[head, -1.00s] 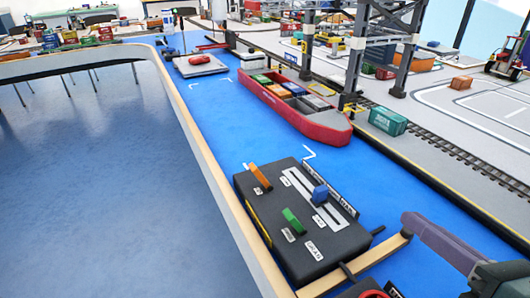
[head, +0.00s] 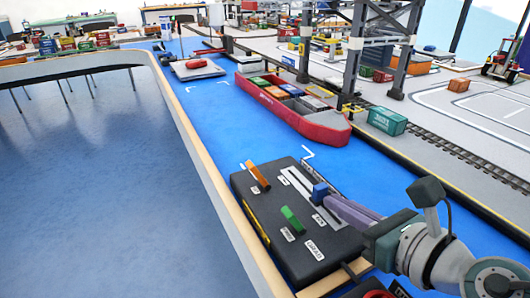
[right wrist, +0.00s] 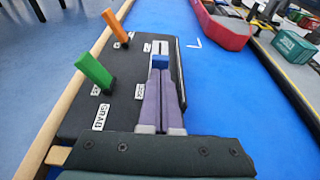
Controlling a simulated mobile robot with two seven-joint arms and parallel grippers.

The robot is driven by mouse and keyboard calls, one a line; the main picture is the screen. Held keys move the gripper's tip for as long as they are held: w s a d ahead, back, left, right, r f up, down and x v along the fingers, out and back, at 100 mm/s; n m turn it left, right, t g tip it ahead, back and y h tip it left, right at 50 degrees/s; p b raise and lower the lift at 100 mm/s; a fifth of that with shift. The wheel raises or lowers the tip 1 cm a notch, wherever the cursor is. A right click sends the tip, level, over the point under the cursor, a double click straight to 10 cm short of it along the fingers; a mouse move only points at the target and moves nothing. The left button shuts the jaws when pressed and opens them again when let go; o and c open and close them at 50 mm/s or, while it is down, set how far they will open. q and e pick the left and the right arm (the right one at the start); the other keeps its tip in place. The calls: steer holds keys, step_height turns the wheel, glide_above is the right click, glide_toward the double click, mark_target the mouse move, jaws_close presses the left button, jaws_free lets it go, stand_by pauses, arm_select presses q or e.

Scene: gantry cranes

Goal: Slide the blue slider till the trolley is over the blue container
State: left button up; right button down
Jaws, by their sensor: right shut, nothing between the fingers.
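The blue slider (head: 320,193) sits in a pale slot on the black control box (head: 270,230); it also shows in the right wrist view (right wrist: 160,62). My right gripper (head: 330,198) is shut, with its purple fingertips right at the near side of the slider; I cannot tell whether they touch it. In the right wrist view the fingers (right wrist: 160,78) lie together over the slot. The blue container (head: 291,90) sits among other containers in the red ship (head: 300,118). The trolley on the gantry crane (head: 400,45) cannot be made out. My left gripper is not in view.
An orange lever (head: 258,175) and a green lever (head: 292,219) stand on the control box, left of the slot. A teal container (head: 387,121) lies by the rails. A red knob (head: 377,294) is at the bottom edge. The blue floor between box and ship is clear.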

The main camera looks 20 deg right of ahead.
steer(key=shift+w, duration=0.5)
